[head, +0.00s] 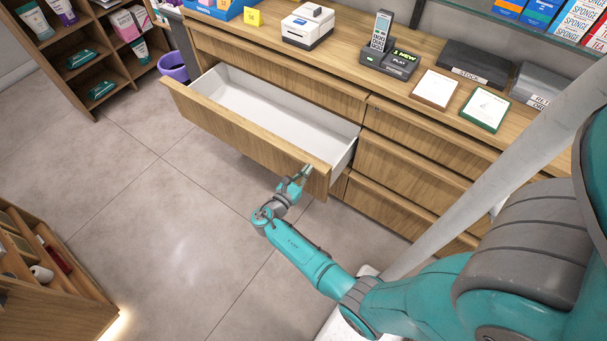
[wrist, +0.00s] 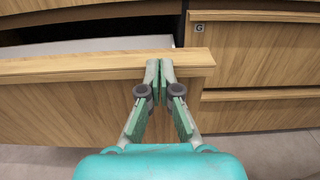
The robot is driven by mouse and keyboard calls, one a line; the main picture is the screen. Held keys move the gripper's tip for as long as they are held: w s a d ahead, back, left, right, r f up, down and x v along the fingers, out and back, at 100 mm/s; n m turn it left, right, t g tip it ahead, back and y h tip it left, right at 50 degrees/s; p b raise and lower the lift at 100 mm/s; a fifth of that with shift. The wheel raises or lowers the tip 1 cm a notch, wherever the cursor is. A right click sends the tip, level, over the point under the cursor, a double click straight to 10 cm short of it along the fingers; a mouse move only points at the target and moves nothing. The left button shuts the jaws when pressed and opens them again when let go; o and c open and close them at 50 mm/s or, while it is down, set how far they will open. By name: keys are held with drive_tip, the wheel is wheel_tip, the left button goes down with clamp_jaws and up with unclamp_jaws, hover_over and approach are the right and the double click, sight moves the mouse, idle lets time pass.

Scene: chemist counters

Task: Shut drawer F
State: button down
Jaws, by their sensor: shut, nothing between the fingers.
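One wooden drawer (head: 243,133) with a white inside stands pulled out of the counter's left column and looks empty. Its letter does not show, so I cannot tell from a label that it is drawer F. In the wrist view the drawer front (wrist: 60,100) fills the left and middle. My gripper (head: 306,172) is at the right end of this front, on its outer side. In the wrist view my gripper (wrist: 160,68) has its fingertips together at the top edge of the front, at or very close to the wood. Nothing is between the fingers.
The drawer marked G (wrist: 250,55) is shut, right of the open one. The counter top (head: 345,52) holds a label printer (head: 307,25), a phone (head: 382,30) and framed cards. A purple bin (head: 173,66) stands beyond the drawer's left end. The floor (head: 180,215) before the drawer is clear.

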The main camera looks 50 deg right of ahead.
drive_tip(key=d, duration=2.2)
drive_tip(key=shift+w, duration=0.4)
drive_tip(key=shift+d+r, duration=0.15)
